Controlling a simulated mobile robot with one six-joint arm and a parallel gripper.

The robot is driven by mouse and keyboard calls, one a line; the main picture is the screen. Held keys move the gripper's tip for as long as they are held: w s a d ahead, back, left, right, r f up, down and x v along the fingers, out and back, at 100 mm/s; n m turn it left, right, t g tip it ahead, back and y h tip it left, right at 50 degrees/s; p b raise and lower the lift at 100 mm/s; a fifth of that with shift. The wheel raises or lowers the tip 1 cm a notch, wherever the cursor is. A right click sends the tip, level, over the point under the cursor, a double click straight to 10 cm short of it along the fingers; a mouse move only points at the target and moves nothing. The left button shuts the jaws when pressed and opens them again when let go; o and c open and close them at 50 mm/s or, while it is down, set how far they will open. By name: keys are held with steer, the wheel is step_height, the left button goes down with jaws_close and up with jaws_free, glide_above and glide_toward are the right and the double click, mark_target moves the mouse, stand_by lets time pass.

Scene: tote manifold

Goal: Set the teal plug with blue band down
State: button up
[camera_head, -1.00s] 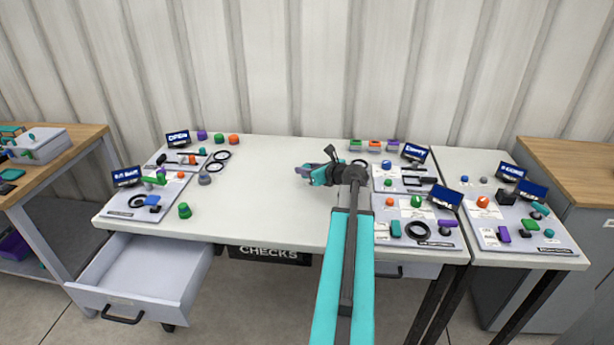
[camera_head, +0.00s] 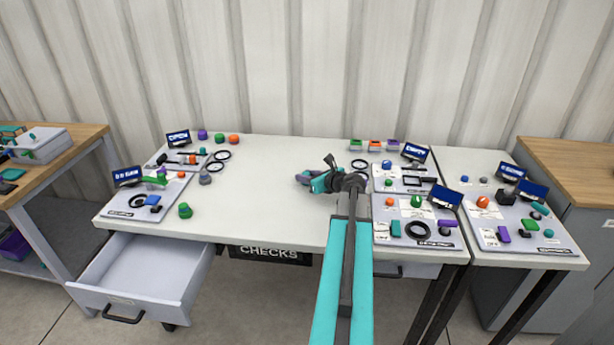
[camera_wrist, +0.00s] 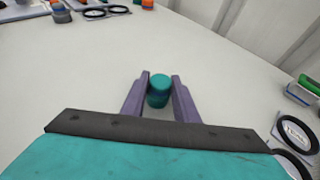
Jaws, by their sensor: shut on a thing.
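The teal plug (camera_wrist: 158,92) sits upright between the two purple-grey fingers of my gripper (camera_wrist: 160,84) in the wrist view. The gripper is shut on it. Its top is teal and its lower part is darker; I cannot make out the blue band clearly. In the head view my gripper (camera_head: 304,178) is low over the middle of the white table (camera_head: 270,215), left of the right-hand boards. The plug is not clearly visible there behind the fingers. I cannot tell whether its underside touches the table.
The table around the gripper is bare. Boards with plugs, rings and small screens stand left (camera_head: 140,202) and right (camera_head: 430,236). A green plug (camera_head: 185,210) stands left of centre. Three small coloured bins (camera_head: 375,146) are at the back. An open drawer (camera_head: 145,275) juts out front left.

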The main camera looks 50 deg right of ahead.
steer(key=o, duration=1.1)
steer(key=shift+c, duration=0.2)
steer(key=shift+r, duration=0.1)
steer(key=shift+b+v, duration=0.4)
steer(key=shift+v, duration=5.6)
